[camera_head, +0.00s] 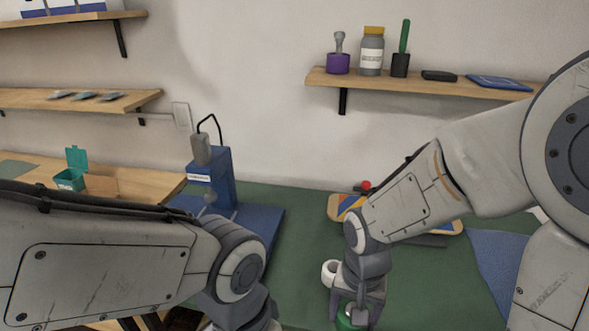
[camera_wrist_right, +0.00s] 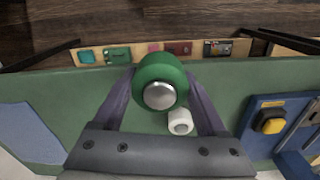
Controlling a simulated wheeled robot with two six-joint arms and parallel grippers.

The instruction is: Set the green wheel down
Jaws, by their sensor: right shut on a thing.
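The green wheel (camera_wrist_right: 158,72) with its silver metal centre is held between the two fingers of my right gripper (camera_wrist_right: 160,90). In the head view the wheel (camera_head: 346,321) shows only partly at the bottom edge, under my right gripper (camera_head: 356,309). It appears to be above the green mat (camera_head: 300,235); whether it touches the mat cannot be told. A white wheel (camera_wrist_right: 180,122) lies on the mat beside it, and it also shows in the head view (camera_head: 330,272). My left arm reaches in from the left; its gripper is below the picture.
A blue press (camera_head: 222,178) stands at the left back of the mat. A blue cloth (camera_head: 495,262) lies at the right. In the wrist view a wooden strip (camera_wrist_right: 130,52) with several small items runs along the front edge.

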